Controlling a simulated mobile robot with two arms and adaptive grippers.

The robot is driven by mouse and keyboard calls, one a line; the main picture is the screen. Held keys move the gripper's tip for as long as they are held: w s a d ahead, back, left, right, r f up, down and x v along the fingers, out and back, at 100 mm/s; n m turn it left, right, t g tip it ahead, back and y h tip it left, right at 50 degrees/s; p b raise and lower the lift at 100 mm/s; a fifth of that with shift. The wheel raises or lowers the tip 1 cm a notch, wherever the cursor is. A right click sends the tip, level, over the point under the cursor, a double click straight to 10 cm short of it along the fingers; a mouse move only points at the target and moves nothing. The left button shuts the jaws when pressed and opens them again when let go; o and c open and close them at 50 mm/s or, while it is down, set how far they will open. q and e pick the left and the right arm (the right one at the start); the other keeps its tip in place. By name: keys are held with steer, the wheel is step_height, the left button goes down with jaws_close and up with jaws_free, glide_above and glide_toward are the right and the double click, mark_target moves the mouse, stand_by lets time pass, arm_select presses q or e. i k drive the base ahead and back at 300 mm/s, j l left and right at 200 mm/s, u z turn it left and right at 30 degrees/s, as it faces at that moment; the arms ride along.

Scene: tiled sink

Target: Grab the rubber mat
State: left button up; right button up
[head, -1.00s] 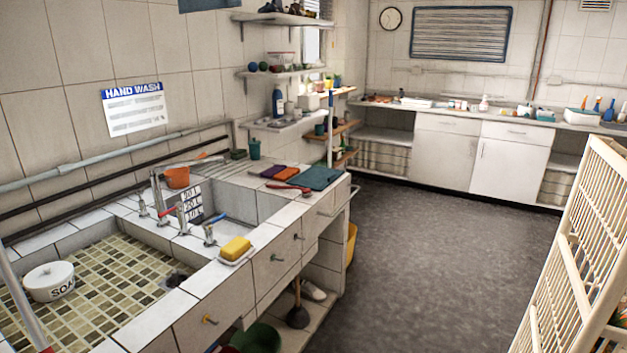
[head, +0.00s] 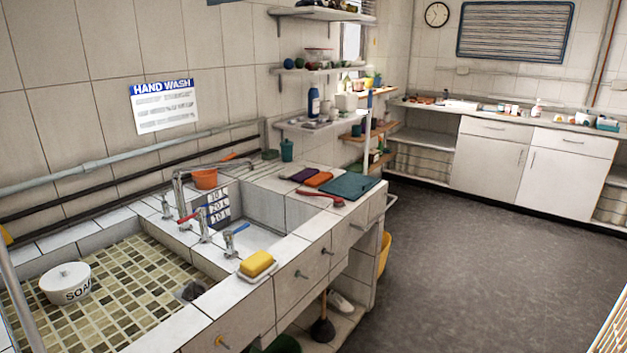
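A flat teal mat (head: 348,187), which looks like the rubber mat, lies on the tiled counter (head: 300,213) at the far right end of the sink unit. A folded orange cloth (head: 319,179) and a purple cloth (head: 302,174) lie just left of it. A red-handled brush (head: 328,197) lies close to its front left side. The mat's top is uncovered. Neither of my grippers shows in the head view.
A yellow sponge (head: 257,263) sits on the sink's front edge. A white soap bowl (head: 66,284) stands in the tiled basin (head: 110,300). A plunger (head: 322,325) stands below the counter. Grey floor (head: 470,270) to the right is clear.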

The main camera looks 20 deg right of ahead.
mark_target(350, 185)
steer(key=i+l+u, duration=0.2)
steer(key=i+l, duration=0.2)
steer(key=l, duration=0.2)
steer(key=i+l, duration=0.2)
steer(key=l, duration=0.15)
steer(key=i+l+u, duration=0.15)
steer(key=l, duration=0.15)
steer(key=i+l+u, duration=0.1)
steer(key=l, duration=0.25)
steer(key=i+l+u, duration=0.1)
steer(key=i+l, duration=0.15)
steer(key=l, duration=0.1)
